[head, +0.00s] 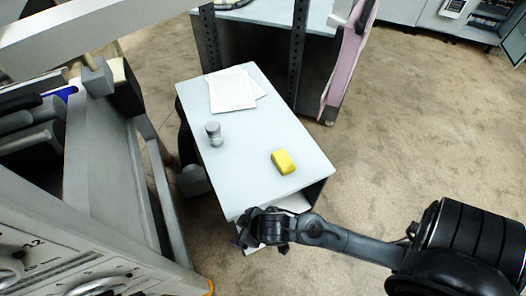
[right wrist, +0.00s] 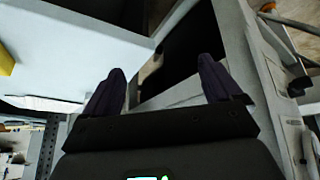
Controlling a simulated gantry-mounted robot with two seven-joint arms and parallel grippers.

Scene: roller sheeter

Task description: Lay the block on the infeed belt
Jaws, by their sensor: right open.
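The yellow block (head: 283,161) lies on the pale top of a small table (head: 250,150), near its right edge. A sliver of yellow, likely the same block, shows at the left edge of the right wrist view (right wrist: 5,61). My right gripper (head: 245,232) is at the table's near end, apart from the block and nearer the camera. In the right wrist view its two dark fingers (right wrist: 162,78) stand apart with nothing between them. My left gripper is not in view. The large grey machine (head: 105,160) stands on the left; I cannot clearly make out its infeed belt.
A small metal cylinder (head: 214,134) and white papers (head: 232,90) are on the table, left of and behind the block. A dark-framed bench (head: 265,50) with a pink panel (head: 347,60) stands behind. The floor to the right is open.

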